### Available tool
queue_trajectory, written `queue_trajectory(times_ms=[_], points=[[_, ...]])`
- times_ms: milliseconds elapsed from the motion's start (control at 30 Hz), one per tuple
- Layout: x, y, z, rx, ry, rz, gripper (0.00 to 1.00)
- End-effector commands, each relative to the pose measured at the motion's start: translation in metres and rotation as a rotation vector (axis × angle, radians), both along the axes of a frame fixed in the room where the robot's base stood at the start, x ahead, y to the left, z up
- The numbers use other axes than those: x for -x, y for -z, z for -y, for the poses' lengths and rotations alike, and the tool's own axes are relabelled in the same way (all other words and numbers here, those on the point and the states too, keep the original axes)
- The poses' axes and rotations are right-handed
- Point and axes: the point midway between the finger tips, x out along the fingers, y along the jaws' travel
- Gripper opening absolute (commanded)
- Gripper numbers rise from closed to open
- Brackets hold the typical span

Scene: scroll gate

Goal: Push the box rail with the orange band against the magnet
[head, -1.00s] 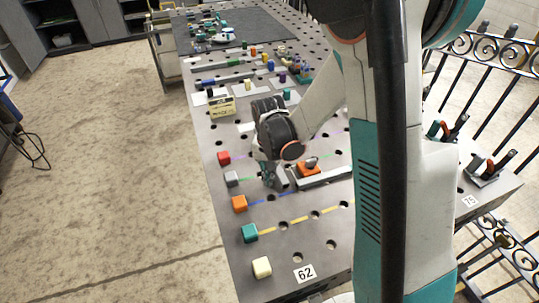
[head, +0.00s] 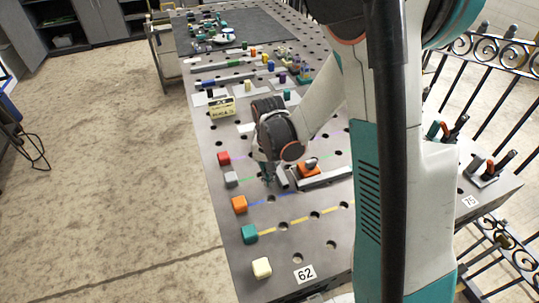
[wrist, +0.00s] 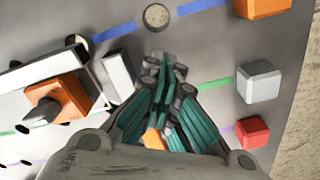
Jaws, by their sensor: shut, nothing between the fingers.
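An orange block with a dark knob (wrist: 58,105), which I take for the magnet, sits against a long pale rail (wrist: 40,75) in the wrist view. In the head view, the orange block (head: 309,168) and the rail (head: 325,178) lie right of my gripper (head: 275,184). A short pale grey bar (wrist: 117,77) stands just off the rail's end, beside my fingers. My gripper (wrist: 165,75) is shut and empty, low over the table. An orange patch (wrist: 153,138) shows between the fingers' lower parts; I cannot tell whether it is the band.
Coloured cubes line the table's left edge: red (head: 224,158), grey (head: 231,179), orange (head: 239,204), teal (head: 250,234) and cream (head: 262,267). Coloured lines run across the holed table (head: 315,245). A yellow sign box (head: 221,107) and smaller parts stand farther back.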

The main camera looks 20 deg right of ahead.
Motion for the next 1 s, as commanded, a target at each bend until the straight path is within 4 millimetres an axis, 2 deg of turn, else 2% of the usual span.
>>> queue_trajectory(times_ms=[1000], points=[[0.0, 0.018, 0.0, 0.0, 0.0, 0.0, 0.0]])
